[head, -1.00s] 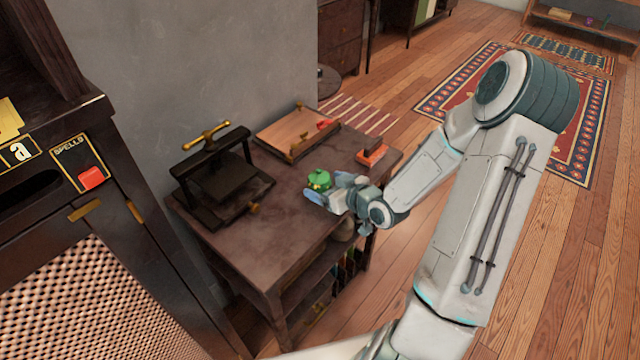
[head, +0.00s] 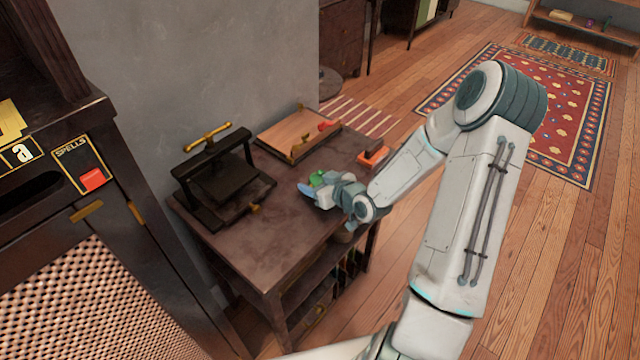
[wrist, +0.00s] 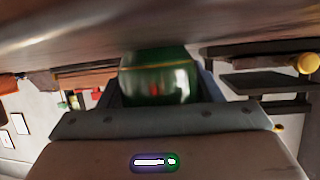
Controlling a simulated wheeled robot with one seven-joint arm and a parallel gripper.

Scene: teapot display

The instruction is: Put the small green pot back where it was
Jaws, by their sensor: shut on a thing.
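The small green pot (head: 317,178) is at my gripper (head: 312,190), over the right part of the dark wooden table (head: 270,245). In the head view my gripper and wrist hide most of the pot. In the wrist view the shiny green pot (wrist: 158,80) with a thin gold line sits between the fingers, and my gripper (wrist: 158,92) is shut on it. The dark surface at the top of the wrist view is very close to the pot. I cannot tell whether the pot touches the table.
A black press with a gold handle (head: 222,178) stands at the table's left. A wooden board with a red handle (head: 298,135) lies at the back. A small orange-red object (head: 373,157) is near the right edge. The front of the tabletop is clear.

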